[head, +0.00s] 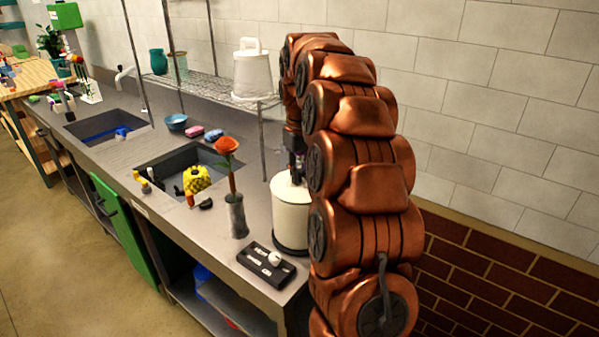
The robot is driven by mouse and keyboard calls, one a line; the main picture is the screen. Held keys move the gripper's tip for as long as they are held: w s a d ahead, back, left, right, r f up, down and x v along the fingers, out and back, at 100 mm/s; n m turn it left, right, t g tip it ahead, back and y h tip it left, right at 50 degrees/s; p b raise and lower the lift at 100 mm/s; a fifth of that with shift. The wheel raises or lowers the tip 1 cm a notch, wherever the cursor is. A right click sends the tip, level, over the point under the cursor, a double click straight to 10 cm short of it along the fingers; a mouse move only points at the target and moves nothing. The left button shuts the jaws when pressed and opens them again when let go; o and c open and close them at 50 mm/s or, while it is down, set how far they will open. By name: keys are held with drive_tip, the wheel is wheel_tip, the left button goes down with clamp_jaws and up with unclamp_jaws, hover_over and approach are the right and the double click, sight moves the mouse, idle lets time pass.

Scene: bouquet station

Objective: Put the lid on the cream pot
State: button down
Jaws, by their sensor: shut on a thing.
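The cream pot (291,214) stands upright at the right end of the counter, on a dark round base. A pale lid (283,186) shows at the top of the pot, level or nearly so. From this view I cannot tell whether it is fully seated. My gripper (296,174) points down right above the lid and is shut on it. The grip point is small and dark, and my copper arm hides the right side of the pot and lid.
A grey vase (236,216) with an orange flower (227,147) stands left of the pot. A black tray (265,263) with a white knob-like piece lies in front. A wire rack (205,84) holds a white bucket-like container (253,75). Sink (160,160) lies further left.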

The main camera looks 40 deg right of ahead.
drive_tip(key=shift+f, duration=0.3)
idle(0.5)
drive_tip(key=c, duration=0.9)
unclamp_jaws()
drive_tip(key=shift+r, duration=0.1)
drive_tip(key=shift+r, duration=3.6)
